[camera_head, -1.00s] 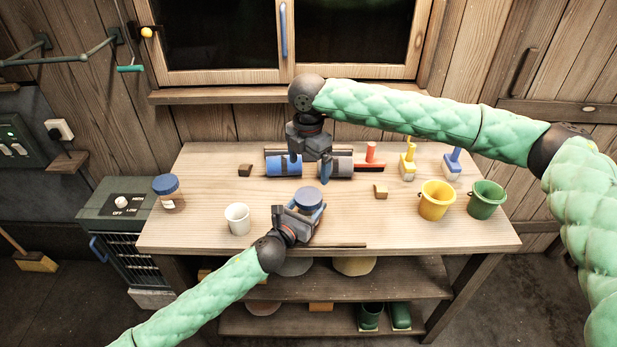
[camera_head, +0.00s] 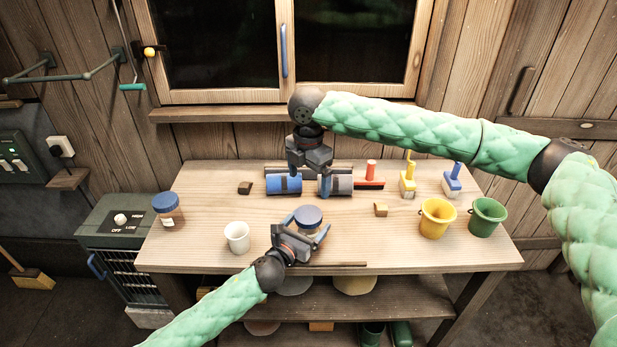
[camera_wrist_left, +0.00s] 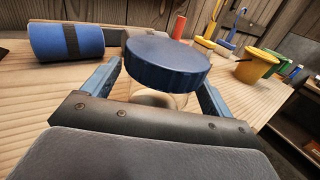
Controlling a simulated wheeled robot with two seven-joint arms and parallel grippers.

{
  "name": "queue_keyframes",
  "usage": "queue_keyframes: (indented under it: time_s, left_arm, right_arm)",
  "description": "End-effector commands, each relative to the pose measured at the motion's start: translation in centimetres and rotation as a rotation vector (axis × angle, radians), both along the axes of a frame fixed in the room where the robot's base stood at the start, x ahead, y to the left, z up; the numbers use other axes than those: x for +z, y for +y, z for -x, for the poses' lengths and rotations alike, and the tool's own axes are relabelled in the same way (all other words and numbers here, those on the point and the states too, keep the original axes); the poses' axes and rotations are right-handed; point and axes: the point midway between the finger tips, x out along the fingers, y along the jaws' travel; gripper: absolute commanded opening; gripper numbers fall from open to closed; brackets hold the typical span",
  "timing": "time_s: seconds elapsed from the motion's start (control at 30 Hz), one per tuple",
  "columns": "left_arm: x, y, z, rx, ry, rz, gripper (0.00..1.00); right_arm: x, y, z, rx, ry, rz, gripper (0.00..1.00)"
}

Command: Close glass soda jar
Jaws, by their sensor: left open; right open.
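A glass jar with a blue lid (camera_head: 308,215) stands on the table, with my open left gripper (camera_head: 306,229) around its near side. In the left wrist view the blue lid (camera_wrist_left: 166,64) sits on top of the pale jar body (camera_wrist_left: 160,98), between the two fingers. Whether the lid is fully seated cannot be told. My right gripper (camera_head: 309,178) is open above the back of the table, by the blue and grey rolls. A second jar (camera_head: 168,211) with a blue lid and brown contents stands at the table's left edge.
A white mug (camera_head: 237,237) stands left of my left gripper. A blue roll (camera_head: 283,184) lies at the back. Yellow (camera_head: 436,222) and green (camera_head: 487,217) buckets stand at the right. Brushes (camera_head: 408,180) and a small wooden block (camera_head: 380,209) are nearby.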

Motion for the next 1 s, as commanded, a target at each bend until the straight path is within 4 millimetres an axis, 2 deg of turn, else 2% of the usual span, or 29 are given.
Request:
queue_keyframes:
  time_s: [0.5, 0.7, 1.0]
  left_arm:
    - [-0.4, 3.4, 5.5, -0.001, 0.0, -0.001, 0.85]
    - [-0.1, 4.0, 6.4, 0.0, 0.001, -0.001, 0.85]
    - [-0.1, 4.0, 6.4, 0.0, 0.001, -0.001, 0.85]
  right_arm:
    - [-2.8, 0.0, 0.0, 0.0, 0.0, 0.0, 0.94]
    - [-3.0, 0.0, 0.0, 0.0, 0.0, 0.0, 0.94]
    - [-3.0, 0.0, 0.0, 0.0, 0.0, 0.0, 0.94]
